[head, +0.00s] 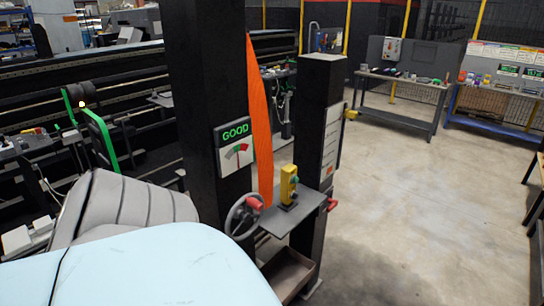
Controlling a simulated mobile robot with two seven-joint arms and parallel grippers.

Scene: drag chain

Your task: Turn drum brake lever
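A black post stand holds a grey handwheel (236,222) low on its front. A red handle (254,204) shows at the wheel's right side. A second red handle (331,204) sticks out from the right side of the shorter black post. I cannot tell which of these is the drum brake lever. A gauge sign reading GOOD (236,146) is on the tall post, above the wheel. Neither of my grippers shows in the head view.
A yellow control box (289,186) stands on a small grey shelf (295,217) between the posts. An orange strip (258,110) hangs beside the tall post. An open bin (288,272) sits below. Workbenches (402,84) stand at the back right. The floor (405,195) at right is clear.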

